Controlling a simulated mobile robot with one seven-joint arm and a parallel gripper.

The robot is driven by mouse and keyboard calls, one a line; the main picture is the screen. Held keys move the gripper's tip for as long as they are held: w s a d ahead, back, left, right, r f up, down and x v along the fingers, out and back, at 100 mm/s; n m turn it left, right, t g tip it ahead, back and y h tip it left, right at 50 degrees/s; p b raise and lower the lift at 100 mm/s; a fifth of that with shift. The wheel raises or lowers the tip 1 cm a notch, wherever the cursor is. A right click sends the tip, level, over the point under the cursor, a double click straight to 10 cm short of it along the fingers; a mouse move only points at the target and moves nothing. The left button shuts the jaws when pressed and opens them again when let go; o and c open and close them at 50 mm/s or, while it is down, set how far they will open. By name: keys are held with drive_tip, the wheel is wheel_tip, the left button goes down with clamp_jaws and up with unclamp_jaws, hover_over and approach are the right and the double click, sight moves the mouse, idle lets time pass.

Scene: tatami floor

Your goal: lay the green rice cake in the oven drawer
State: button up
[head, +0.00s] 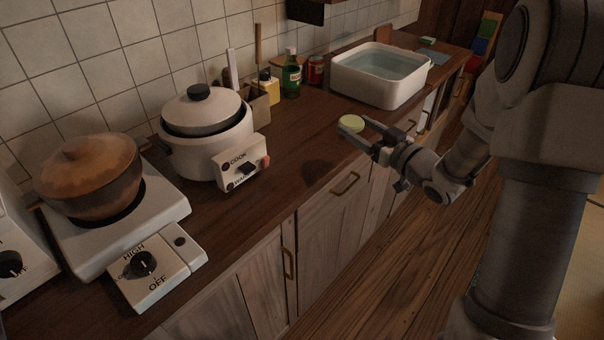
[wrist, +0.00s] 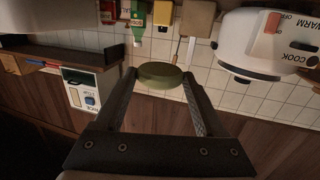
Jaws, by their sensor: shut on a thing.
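The green rice cake (head: 352,123) is a small pale-green disc, held in the air over the front edge of the counter. My gripper (head: 356,130) is shut on it at the fingertips. In the wrist view the rice cake (wrist: 160,74) sits between the ends of both fingers, and my gripper (wrist: 162,80) shows from behind. No oven drawer can be made out in either view. At the far left of the head view, part of a white appliance with a dark knob (head: 10,264) is cut off by the frame edge.
A rice cooker (head: 205,150), a hot plate (head: 165,235) with a brown clay pot (head: 90,178), a green bottle (head: 292,77), a red can (head: 316,70) and a white water basin (head: 378,92) stand on the counter (head: 290,135). The counter's front middle is clear.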

sight(308, 164)
drive_tip(key=shift+s+d+f+n+g+y+b, duration=0.1)
drive_tip(key=shift+s+f+n+g+y+b, duration=0.15)
drive_tip(key=shift+b, duration=0.2)
drive_tip(key=a+f+b, duration=0.1)
drive_tip(key=a+f, duration=0.1)
drive_tip(key=a, duration=0.2)
drive_tip(key=w+a+f+b, duration=0.1)
drive_tip(key=a+f, duration=0.2)
drive_tip(key=w+a+f+b, duration=0.1)
drive_tip(key=a+f, duration=0.1)
drive_tip(key=a, duration=0.2)
drive_tip(key=shift+a+f+b, duration=0.15)
drive_tip(key=shift+a+b, duration=0.15)
drive_tip(key=shift+f+b, duration=0.8)
drive_tip(key=shift+f, duration=0.85)
drive_tip(key=shift+f, duration=0.1)
